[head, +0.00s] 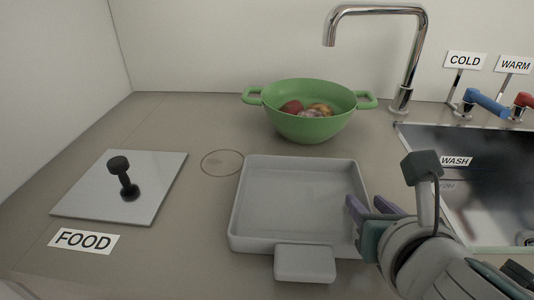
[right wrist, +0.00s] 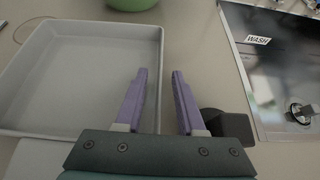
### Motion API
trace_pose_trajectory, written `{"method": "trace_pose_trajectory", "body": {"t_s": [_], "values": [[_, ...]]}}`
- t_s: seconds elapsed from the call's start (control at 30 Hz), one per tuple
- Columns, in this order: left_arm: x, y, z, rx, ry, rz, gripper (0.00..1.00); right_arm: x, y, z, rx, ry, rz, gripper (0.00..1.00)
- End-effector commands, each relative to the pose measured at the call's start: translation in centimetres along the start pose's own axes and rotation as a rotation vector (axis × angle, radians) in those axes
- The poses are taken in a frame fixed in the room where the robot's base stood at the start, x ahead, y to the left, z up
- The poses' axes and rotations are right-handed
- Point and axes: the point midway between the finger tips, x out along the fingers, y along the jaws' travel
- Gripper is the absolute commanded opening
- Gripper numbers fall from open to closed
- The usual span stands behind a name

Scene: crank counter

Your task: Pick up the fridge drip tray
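The drip tray (head: 290,240) is a shallow grey square tray with a front tab (head: 305,263), lying flat on the counter. In the right wrist view the tray (right wrist: 60,135) fills the left side. My right gripper (head: 368,205) is at the tray's right wall, fingers pointing down and forward. In the right wrist view its two purple fingers (right wrist: 161,72) are apart, with nothing clamped. The left finger overlaps the tray's right edge and the right finger is outside it. Contact cannot be told. My left gripper is not in view.
A green bowl (head: 310,125) with fruit stands behind the tray. A grey lid plate (head: 85,190) with a black knob and a FOOD label (head: 86,240) lie left. The sink (head: 480,200), faucet (head: 417,55) and cold and warm levers are right.

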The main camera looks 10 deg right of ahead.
Motion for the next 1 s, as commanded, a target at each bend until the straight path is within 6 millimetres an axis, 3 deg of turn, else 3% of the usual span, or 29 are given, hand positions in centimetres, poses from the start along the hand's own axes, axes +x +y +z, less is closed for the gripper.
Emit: {"method": "trace_pose_trajectory", "body": {"t_s": [0.07, 0.3, 1.0], "values": [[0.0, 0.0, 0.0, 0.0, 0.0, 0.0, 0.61, -0.02, 0.0, -0.01, 0.0, 0.0, 0.0, 0.28], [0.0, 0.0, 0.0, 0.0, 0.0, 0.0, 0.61, -0.04, 0.0, -0.01, 0.0, 0.0, 0.0, 0.01], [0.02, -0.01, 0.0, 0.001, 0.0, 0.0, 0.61, -0.04, 0.0, -0.02, 0.0, 0.0, 0.0, 0.0]]}}
